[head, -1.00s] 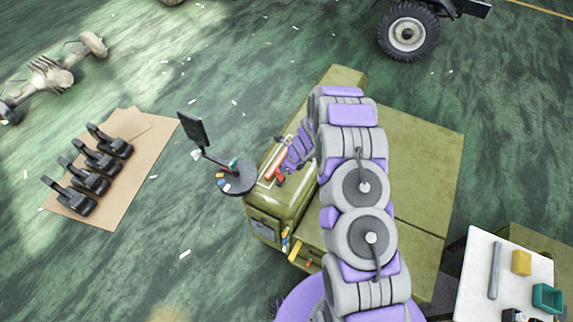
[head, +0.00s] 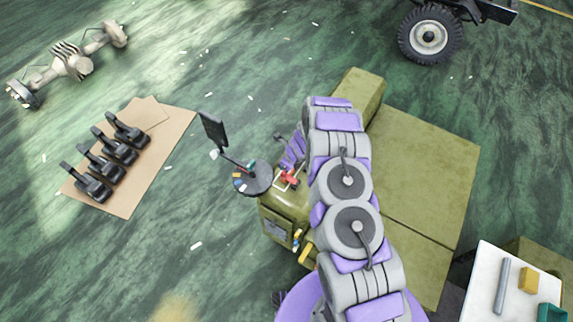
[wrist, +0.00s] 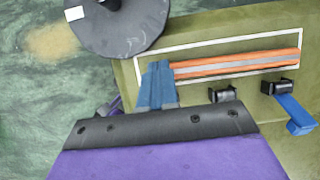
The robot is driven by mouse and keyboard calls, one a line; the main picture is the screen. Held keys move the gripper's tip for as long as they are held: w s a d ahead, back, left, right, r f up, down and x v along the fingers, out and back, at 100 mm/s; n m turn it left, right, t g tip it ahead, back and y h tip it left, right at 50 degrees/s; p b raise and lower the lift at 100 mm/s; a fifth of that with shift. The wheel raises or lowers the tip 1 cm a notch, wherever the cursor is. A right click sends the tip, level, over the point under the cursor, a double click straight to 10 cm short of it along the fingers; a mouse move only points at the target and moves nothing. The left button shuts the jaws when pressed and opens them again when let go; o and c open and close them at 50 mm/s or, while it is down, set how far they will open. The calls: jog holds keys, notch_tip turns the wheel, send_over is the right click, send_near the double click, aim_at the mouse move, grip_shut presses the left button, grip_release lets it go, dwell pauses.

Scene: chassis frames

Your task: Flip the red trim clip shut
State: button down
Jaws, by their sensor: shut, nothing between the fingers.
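The red trim clip (head: 289,180) shows in the head view as a small red piece on the olive body's narrow top, beside the white outline. Whether its lever is raised is too small to tell. In the wrist view I cannot make it out; my gripper's dark plate may hide it. My gripper (wrist: 158,66) shows there with blue fingers together and empty, at the left end of the orange trim strip (wrist: 240,62). Below the strip are a black clip base (wrist: 224,95) and a blue clip (wrist: 296,114) with its lever sticking out.
A round dark tray (head: 262,185) with small parts and a screen (head: 212,130) stands left of the olive body (head: 425,170). It also shows close by in the wrist view (wrist: 125,28). A white table (head: 485,290) is at lower right.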

jog(key=shift+s+r, duration=0.15)
jog(key=shift+d+r+p, duration=0.3)
jog(key=shift+r+p, duration=0.05)
jog(key=shift+r, duration=0.45)
jog(key=shift+a, duration=0.2)
jog(key=shift+a, duration=0.1)
